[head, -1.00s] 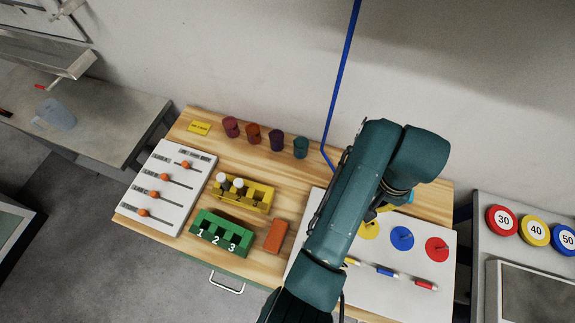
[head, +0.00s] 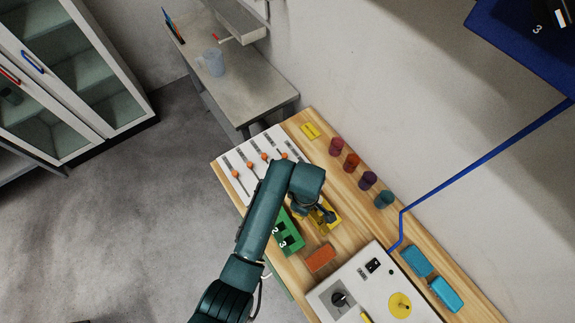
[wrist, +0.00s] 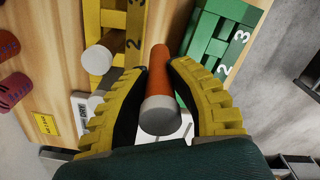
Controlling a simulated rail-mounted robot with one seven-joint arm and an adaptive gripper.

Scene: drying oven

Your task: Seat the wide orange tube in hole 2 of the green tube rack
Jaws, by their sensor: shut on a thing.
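My gripper (wrist: 158,85) has its yellow padded fingers shut on the orange tube (wrist: 160,75), whose white end points toward the wrist camera. The green tube rack (wrist: 212,45) is just right of the tube in the wrist view, with numerals 2 and 3 showing. In the head view the green rack (head: 291,238) is partly covered by my arm, and hole 1 is hidden. The yellow rack (wrist: 113,18) lies left of the tube, with a white-capped tube (wrist: 98,60) in it. The held tube appears clear of both racks; its far end is near the gap between them.
An orange block (head: 320,258) lies beside the green rack. A slider panel (head: 235,160) is at the far left of the table. Several coloured cups (head: 351,163) stand along the back edge. A white control panel (head: 365,290) is at the front right.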

